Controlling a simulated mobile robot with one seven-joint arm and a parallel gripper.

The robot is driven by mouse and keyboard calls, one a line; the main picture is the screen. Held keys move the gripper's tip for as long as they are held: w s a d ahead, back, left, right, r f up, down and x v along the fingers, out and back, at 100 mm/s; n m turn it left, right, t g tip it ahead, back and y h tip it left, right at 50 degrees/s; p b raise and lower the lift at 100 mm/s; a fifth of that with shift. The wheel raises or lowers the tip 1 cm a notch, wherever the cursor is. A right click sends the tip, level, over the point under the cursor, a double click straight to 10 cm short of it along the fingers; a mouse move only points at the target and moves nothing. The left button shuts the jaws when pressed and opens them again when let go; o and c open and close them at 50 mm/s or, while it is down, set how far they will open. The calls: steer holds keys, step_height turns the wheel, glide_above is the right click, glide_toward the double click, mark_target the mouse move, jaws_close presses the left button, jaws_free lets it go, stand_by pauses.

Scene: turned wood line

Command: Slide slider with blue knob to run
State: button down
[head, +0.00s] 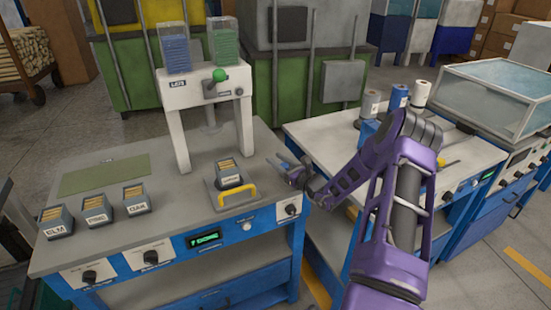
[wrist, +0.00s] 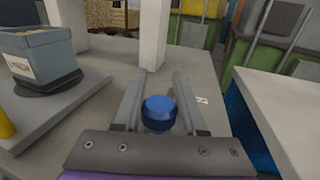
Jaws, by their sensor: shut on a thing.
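The slider's blue knob (wrist: 158,110) sits between the two fingers of my gripper (wrist: 160,100) in the wrist view, low over the grey bench top. My gripper is shut on the knob. In the head view my gripper (head: 291,172) is at the right end of the left bench, right of the tray with the yellow handle. The knob and its track cannot be made out there behind the gripper. A small white label (wrist: 202,99) lies just right of the right finger; its text is too small to read.
The tray (head: 252,187) with a labelled box (head: 228,174) stands left of my gripper. A white press frame (head: 206,92) stands behind it. Several small boxes (head: 97,208) are at the bench's left. A second bench (head: 340,142) stands to the right across a gap.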

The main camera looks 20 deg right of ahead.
steer(key=shift+s+f, duration=0.15)
steer(key=c, duration=0.9)
jaws_free()
steer(key=o, duration=0.4)
steer(key=shift+o, duration=0.2)
steer(key=v, duration=1.7)
steer(key=shift+s, duration=0.25)
steer(key=shift+d, duration=0.1)
